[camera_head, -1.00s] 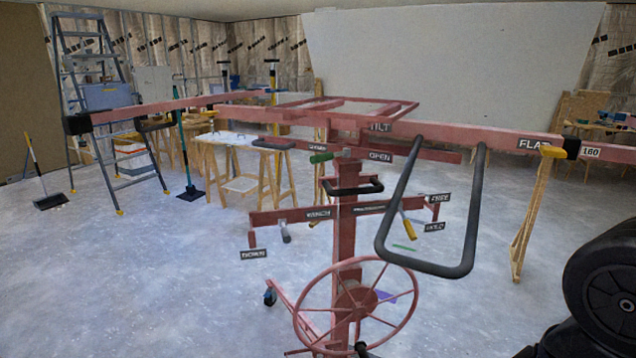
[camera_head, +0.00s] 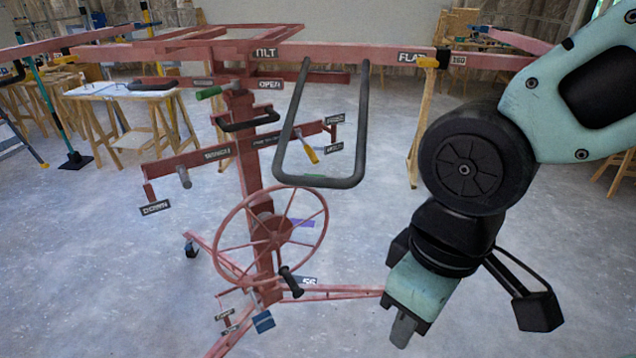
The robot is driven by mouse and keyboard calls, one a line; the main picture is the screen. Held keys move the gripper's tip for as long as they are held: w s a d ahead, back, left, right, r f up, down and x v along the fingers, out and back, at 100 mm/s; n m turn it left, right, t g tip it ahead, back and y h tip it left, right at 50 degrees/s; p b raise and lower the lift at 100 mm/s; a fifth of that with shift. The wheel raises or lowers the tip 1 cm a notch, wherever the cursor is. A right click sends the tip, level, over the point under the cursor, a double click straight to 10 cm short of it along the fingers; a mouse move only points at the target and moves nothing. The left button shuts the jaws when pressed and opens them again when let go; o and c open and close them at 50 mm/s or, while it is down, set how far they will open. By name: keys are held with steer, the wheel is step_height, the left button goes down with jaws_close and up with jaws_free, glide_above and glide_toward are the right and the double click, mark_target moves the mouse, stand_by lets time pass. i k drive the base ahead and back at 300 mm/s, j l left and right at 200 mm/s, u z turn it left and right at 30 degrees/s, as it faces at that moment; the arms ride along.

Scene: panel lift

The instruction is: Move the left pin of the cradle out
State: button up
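The cradle is the red frame (camera_head: 190,45) with long bars on top of the red panel lift's mast (camera_head: 245,130). Its left bar (camera_head: 60,43) runs out of the picture at the left edge, so its end is hidden. I cannot make out a left pin. On the right bar a yellow piece (camera_head: 427,62) hangs beside a FLAT label (camera_head: 412,57) and a black band. My gripper (camera_head: 402,328) points down at lower right, right of the lift and apart from it. It is seen from the side, and its opening cannot be told.
A black U-shaped handle (camera_head: 322,182) juts toward me. Below are a red handwheel (camera_head: 270,238) and splayed red legs (camera_head: 340,291). Levers (camera_head: 184,177) sit on the cross bar. A wooden trestle table (camera_head: 125,92) stands behind left. The floor at left front is clear.

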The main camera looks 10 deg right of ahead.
mark_target(65, 58)
steer(key=u, duration=0.45)
steer(key=j+u, duration=0.1)
steer(key=u, duration=0.8)
steer(key=i+j+u, duration=0.1)
steer(key=u, duration=1.2)
steer(key=i+l+u, duration=0.1)
steer(key=i+u, duration=0.2)
steer(key=i, duration=1.65)
steer(key=i+z, duration=0.4)
steer(key=i, duration=0.15)
steer(key=i+z, duration=0.45)
steer(key=i+j+z, duration=0.4)
steer(key=i, duration=0.15)
steer(key=i+l+z, duration=0.1)
steer(key=i+z, duration=0.15)
steer(key=z, duration=0.2)
steer(key=i+z, duration=0.25)
steer(key=z, duration=0.15)
steer(key=i+z, duration=0.25)
steer(key=z, duration=0.2)
steer(key=i+j+z, duration=0.2)
steer(key=z, duration=2.2)
steer(key=i+j, duration=0.05)
